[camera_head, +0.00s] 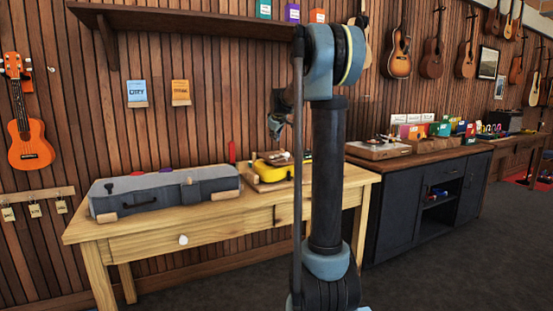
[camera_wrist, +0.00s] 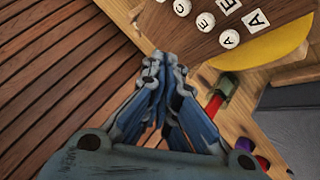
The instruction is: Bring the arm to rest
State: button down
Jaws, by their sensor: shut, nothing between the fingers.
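My arm stands upright in the middle of the head view and hides part of the wooden table. My gripper (camera_head: 277,128) hangs above the table, close to the plank wall. In the wrist view my gripper (camera_wrist: 164,60) has its fingertips together, with nothing between them. Below it on the table is a yellow item (camera_head: 291,170) on a wooden base, partly hidden by my arm. In the wrist view a dark brown board with white lettered discs (camera_wrist: 206,21) and a yellow edge (camera_wrist: 262,48) lies beyond the fingertips.
A grey case (camera_head: 165,195) lies on the wooden table (camera_head: 225,222) at left. A red upright item (camera_head: 232,152) stands near the wall. A dark shelf (camera_head: 200,20) juts out above. A dark cabinet (camera_head: 405,205) stands at right. An orange ukulele (camera_head: 29,130) hangs at far left.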

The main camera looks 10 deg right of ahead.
jog(key=shift+s, duration=0.1)
jog(key=s+f+m+g, duration=0.2)
jog(key=s+f, duration=0.7)
jog(key=s, duration=0.9)
jog(key=s+f+m+g, duration=0.2)
jog(key=s+f, duration=0.7)
jog(key=s, duration=1)
jog(key=s+d+f+m+g, duration=0.1)
jog(key=s+f+m+g, duration=0.2)
jog(key=s+f, duration=0.6)
jog(key=s+m, duration=0.1)
jog(key=s, duration=0.9)
jog(key=shift+s+f+m, duration=0.15)
jog(key=shift+m, duration=0.25)
